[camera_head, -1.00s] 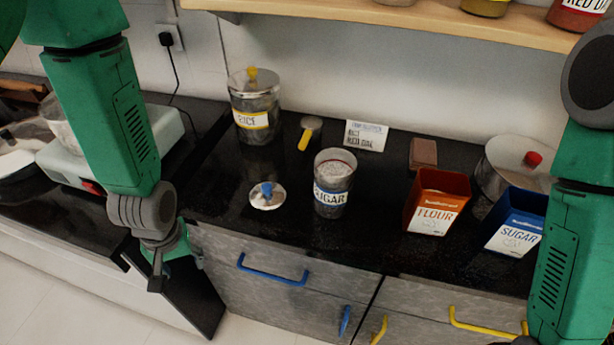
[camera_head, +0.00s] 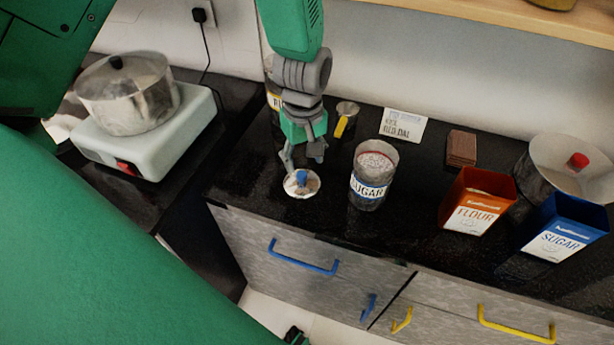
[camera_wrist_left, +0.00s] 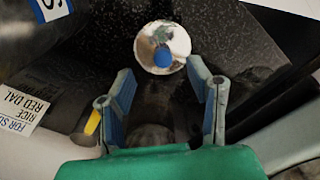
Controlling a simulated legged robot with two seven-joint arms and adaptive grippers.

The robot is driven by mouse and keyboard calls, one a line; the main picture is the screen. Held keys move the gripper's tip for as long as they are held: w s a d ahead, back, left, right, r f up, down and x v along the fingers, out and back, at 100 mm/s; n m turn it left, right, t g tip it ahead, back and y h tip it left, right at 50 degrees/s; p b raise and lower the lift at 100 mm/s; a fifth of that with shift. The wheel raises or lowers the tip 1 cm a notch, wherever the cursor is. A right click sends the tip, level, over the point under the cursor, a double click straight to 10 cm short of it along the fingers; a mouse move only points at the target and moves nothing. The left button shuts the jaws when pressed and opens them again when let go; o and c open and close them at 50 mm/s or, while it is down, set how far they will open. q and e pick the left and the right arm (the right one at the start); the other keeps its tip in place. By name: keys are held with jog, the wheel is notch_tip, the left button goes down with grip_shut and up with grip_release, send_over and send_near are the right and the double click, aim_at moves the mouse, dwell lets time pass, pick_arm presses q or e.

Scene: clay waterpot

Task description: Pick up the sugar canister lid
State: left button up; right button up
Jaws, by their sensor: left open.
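The sugar canister lid (camera_head: 301,184) is a round silver disc with a blue knob. It lies on the black counter, left of the sugar canister (camera_head: 368,181), which stands open with a blue-banded label. My left gripper (camera_head: 302,158) is open and empty, just above and behind the lid, pointing down. In the left wrist view the lid (camera_wrist_left: 162,47) lies ahead of the open fingers (camera_wrist_left: 165,92), its knob (camera_wrist_left: 162,57) roughly centred between them and not touched. My right gripper is not in view.
The rice canister (camera_head: 272,98) is mostly hidden behind my left arm. A yellow-handled scoop (camera_head: 342,125) and a card (camera_head: 403,125) lie behind. Flour (camera_head: 467,214) and sugar (camera_head: 553,246) boxes stand right. A pot (camera_head: 128,100) sits on a stove at left.

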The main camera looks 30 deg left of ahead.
aim_at(301, 174)
pick_arm(q)
jog(key=shift+a+f, duration=0.35)
jog(key=shift+f, duration=0.4)
jog(key=f, duration=0.4)
jog(key=shift+w+a+f, duration=0.25)
jog(key=shift+a+f, duration=0.05)
jog(key=shift+a, duration=0.1)
jog(key=shift+d+f, duration=0.25)
jog(key=shift+f, duration=0.1)
jog(key=shift+d+r, duration=0.1)
jog(key=shift+d, duration=0.1)
jog(key=c, duration=0.6)
jog(key=shift+a, duration=0.1)
grip_shut()
jog(key=shift+a, duration=0.2)
